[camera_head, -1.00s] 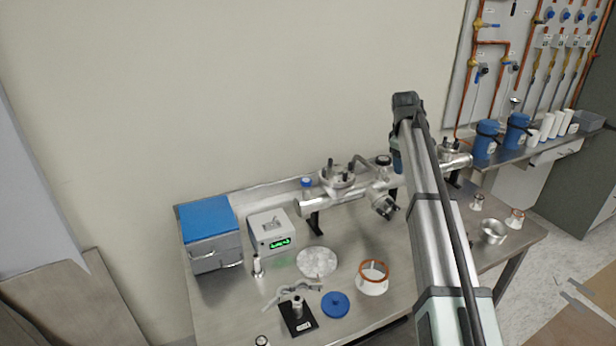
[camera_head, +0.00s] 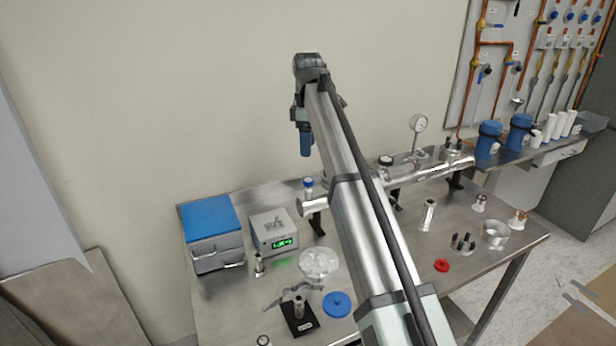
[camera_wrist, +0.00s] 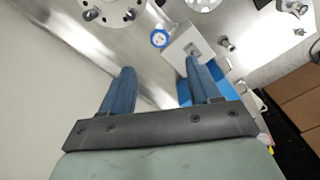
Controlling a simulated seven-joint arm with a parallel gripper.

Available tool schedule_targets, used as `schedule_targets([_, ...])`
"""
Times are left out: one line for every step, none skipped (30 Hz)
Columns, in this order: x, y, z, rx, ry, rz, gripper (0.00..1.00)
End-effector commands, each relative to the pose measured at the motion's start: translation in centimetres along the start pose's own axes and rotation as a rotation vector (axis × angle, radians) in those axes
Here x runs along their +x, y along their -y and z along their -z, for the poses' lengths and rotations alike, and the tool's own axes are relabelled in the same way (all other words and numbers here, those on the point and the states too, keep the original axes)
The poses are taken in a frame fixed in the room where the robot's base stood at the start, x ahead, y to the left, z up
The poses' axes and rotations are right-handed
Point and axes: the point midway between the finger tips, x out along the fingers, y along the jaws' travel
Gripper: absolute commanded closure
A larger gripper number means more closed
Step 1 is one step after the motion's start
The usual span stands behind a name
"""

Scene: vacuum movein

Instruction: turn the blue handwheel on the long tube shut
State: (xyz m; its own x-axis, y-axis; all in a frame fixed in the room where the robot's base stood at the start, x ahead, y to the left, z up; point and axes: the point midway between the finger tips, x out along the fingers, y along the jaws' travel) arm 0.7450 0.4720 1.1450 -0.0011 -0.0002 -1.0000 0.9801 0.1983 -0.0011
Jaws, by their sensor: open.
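The blue handwheel (camera_head: 308,182) stands on top of the left end of the long metal tube (camera_head: 425,173). It also shows in the wrist view as a round blue wheel (camera_wrist: 159,38) with a pale centre. My gripper (camera_head: 305,145) hangs above the handwheel, fingers pointing down, with a clear gap between them. In the wrist view, my gripper (camera_wrist: 160,68) is open and empty, and the wheel appears between and beyond the fingertips, not touched. My arm hides the middle of the tube.
A grey box with display (camera_head: 275,232) and a blue-topped box (camera_head: 210,228) stand left of the tube end. A dial gauge (camera_head: 418,123) rises from the tube at right. A blue disc (camera_head: 337,304) and red ring (camera_head: 441,265) lie on the bench. The wall is behind.

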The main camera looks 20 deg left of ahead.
Motion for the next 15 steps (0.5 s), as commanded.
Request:
schedule_targets([1.0, 0.2, -0.1, 0.001, 0.001, 0.002, 0.38])
schedule_targets([1.6, 0.2, -0.1, 0.001, 0.001, 0.002, 0.38])
schedule_targets([2.3, 0.2, -0.1, 0.001, 0.001, 0.001, 0.38])
schedule_targets([2.8, 0.1, -0.1, 0.001, 0.001, 0.001, 0.38])
schedule_targets([3.4, 0.2, -0.1, 0.001, 0.001, 0.001, 0.38])
schedule_targets([4.1, 0.1, -0.1, 0.001, 0.001, 0.001, 0.38])
schedule_targets([4.6, 0.1, -0.1, 0.002, 0.001, 0.001, 0.38])
schedule_targets([5.1, 0.1, -0.1, 0.002, 0.001, 0.001, 0.38])
schedule_targets([5.8, 0.1, -0.1, 0.002, 0.001, 0.001, 0.38])
schedule_targets([6.3, 0.1, -0.1, 0.002, 0.001, 0.001, 0.38])
schedule_targets([6.8, 0.1, -0.1, 0.002, 0.001, 0.001, 0.38])
schedule_targets([7.4, 0.1, -0.1, 0.002, 0.001, 0.001, 0.38])
schedule_targets([7.8, 0.1, -0.1, 0.002, 0.001, 0.000, 0.38])
schedule_targets([8.3, 0.1, -0.1, 0.002, 0.000, 0.000, 0.38])
schedule_targets([8.8, 0.1, -0.1, 0.002, 0.001, 0.000, 0.38])
